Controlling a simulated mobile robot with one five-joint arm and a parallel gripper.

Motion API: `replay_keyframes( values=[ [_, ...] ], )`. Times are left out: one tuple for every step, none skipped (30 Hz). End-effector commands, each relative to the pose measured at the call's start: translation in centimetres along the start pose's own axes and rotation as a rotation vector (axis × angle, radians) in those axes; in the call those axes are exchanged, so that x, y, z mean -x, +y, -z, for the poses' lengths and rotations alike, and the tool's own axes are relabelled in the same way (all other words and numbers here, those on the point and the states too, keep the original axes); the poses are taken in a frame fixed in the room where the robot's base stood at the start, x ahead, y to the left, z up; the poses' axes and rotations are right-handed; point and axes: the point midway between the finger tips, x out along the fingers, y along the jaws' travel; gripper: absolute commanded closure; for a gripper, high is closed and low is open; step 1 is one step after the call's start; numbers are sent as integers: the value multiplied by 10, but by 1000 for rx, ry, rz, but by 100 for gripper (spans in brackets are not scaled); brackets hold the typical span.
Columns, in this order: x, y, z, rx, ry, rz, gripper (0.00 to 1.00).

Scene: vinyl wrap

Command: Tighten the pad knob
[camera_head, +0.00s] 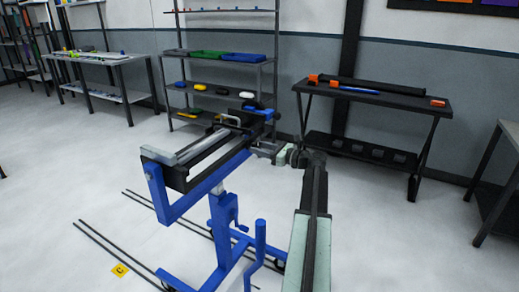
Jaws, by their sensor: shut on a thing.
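A blue wheeled stand (222,208) stands in the middle, with a dark tray (178,182) and a pale grey bar on top. A clamp-like part with blue and black pieces (262,115) sits at the tray's far right end. My gripper (264,149) reaches in from the right at that end, just below the blue and black pieces. It appears shut on a small part there, at the place of the pad knob. The knob itself is too small and covered to make out. My arm comes up from the bottom right.
A black table (385,97) with orange-ended tools stands behind on the right. A shelf rack (225,92) with coloured bins stands behind.

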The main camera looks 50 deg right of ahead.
Motion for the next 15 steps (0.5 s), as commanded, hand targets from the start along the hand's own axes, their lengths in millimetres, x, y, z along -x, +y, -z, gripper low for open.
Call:
replay_keyframes(
  values=[
    [1,1,1,-11,3,-2,97],
    [0,1,1,-17,3,-2,97],
    [0,1,1,-24,3,-2,97],
    [0,1,1,-29,3,-2,97],
    [0,1,1,-33,3,-2,97],
    [0,1,1,-37,3,-3,97],
    [0,1,1,-40,3,-3,97],
    [0,1,1,-41,3,-3,97],
    [0,1,1,-43,3,-3,97],
    [0,2,1,-43,3,-3,97],
    [0,2,1,-44,3,-3,97],
    [0,2,1,-44,3,-3,97],
    [0,2,1,-44,2,-3,97],
    [0,2,1,-44,2,-3,97],
    [0,2,1,-43,2,-3,97]
  ],
)
